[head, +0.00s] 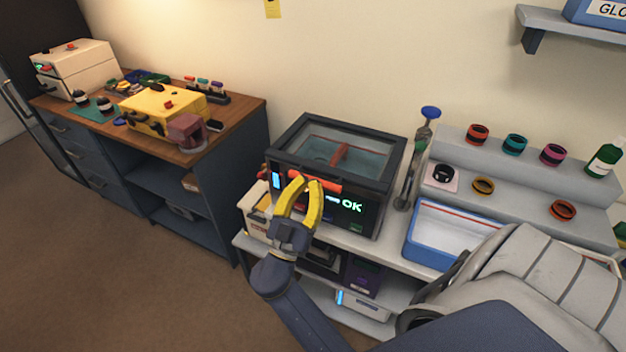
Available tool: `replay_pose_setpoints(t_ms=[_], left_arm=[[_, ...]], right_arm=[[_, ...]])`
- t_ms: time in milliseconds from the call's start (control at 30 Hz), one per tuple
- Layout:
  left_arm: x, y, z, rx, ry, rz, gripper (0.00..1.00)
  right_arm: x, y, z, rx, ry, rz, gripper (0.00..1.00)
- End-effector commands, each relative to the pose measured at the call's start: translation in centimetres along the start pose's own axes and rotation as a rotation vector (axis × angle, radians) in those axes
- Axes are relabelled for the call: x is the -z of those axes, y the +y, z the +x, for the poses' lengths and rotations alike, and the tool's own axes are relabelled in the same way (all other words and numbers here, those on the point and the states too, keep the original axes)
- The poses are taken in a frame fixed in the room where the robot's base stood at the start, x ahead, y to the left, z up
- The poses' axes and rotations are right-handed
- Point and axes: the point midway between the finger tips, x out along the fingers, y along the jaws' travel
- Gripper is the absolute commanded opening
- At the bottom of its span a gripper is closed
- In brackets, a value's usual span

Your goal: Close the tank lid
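The tank (376,214) is a dark box with a lit front panel reading "OK", on the light bench at the middle. Its lid (392,158) has a dark frame and a clear window, and appears to lie flat over the tank; a small gap cannot be ruled out. An orange-red handle (330,187) runs along the lid's front edge. My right gripper (306,180) has its yellow fingertips at the handle's left part. The tips are close together, and contact or grip is unclear. My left gripper is not in view.
A blue-rimmed tray (420,240) and a stepped grey stand (470,155) with several coloured rings are right of the tank. A blue-topped bottle (430,113) stands close to its right side. A wooden-topped cabinet (235,110) with a yellow box (160,108) is at the left.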

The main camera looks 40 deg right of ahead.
Motion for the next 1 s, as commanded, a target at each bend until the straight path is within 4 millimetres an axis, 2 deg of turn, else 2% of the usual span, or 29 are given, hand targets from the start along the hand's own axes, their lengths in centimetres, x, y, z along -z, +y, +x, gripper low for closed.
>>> replay_pose_setpoints(t_ms=[200,400,733,867,967,1000], left_arm=[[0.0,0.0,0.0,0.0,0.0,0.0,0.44],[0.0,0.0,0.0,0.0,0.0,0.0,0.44],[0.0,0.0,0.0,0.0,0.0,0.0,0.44],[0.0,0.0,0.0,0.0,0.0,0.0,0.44],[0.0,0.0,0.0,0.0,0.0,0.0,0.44],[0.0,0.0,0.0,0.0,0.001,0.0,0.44]], right_arm=[[-0.8,0.0,-3.6,-0.001,0.002,-0.001,0.0],[-1.4,0.0,-6.0,-0.003,0.003,0.001,0.0],[-1.7,0.1,-7.5,-0.005,0.005,-0.007,0.0],[-1.9,-0.2,-7.5,0.009,-0.003,-0.079,0.0],[-3.5,-1.4,-7.7,0.063,-0.064,-0.176,0.0],[-5.0,-2.2,-8.2,0.105,-0.109,-0.225,0.0]])
